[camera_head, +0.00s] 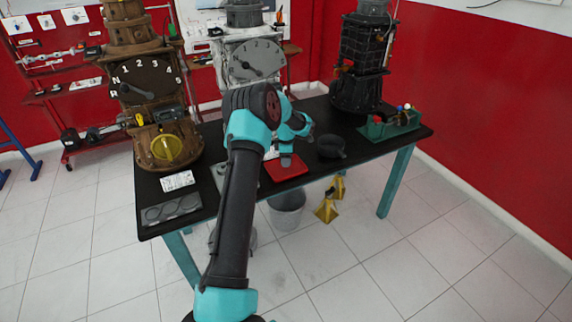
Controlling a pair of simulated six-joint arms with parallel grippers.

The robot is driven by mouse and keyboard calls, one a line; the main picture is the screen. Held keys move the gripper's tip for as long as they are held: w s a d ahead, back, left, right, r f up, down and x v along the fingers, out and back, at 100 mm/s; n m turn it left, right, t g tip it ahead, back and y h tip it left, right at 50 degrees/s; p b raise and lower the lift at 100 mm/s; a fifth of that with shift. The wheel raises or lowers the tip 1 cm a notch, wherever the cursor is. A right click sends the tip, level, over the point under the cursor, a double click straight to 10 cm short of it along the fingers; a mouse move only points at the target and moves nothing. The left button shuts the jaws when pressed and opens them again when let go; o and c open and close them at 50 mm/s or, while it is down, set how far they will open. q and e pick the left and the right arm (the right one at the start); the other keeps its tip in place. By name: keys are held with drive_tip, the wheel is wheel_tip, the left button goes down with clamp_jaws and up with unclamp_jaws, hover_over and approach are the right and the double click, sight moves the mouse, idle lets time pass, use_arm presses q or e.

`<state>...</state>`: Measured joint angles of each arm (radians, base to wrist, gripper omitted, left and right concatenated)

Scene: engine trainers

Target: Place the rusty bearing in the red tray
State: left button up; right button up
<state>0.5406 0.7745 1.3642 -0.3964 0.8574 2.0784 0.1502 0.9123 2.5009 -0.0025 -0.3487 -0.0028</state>
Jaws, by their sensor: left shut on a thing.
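The red tray (292,172) lies flat on the black table, near its front edge and left of a dark round bowl. My left gripper (286,161) points down over the back left part of the red tray. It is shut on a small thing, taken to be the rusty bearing. The bearing itself is hidden or too small to make out, and I cannot tell whether it touches the tray. My left arm covers part of the table left of the tray. My right gripper is not in view.
The black table (350,150) carries a brown engine trainer (152,110), a white one (250,65) and a black one (360,55). A dark bowl (331,146) sits right of the tray. A green bin (392,126) with small parts stands at the right.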

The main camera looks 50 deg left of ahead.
use_arm(q)
drive_tip(key=shift+w+a, duration=0.1)
drive_tip(key=shift+w, duration=0.05)
drive_tip(key=shift+f, duration=0.4)
drive_tip(key=shift+a+f, duration=0.1)
drive_tip(key=shift+f, duration=1.25)
drive_tip(key=shift+f, duration=0.1)
drive_tip(key=o, duration=1)
wheel_tip(320, 180, up, 12)
drive_tip(key=shift+r, duration=0.1)
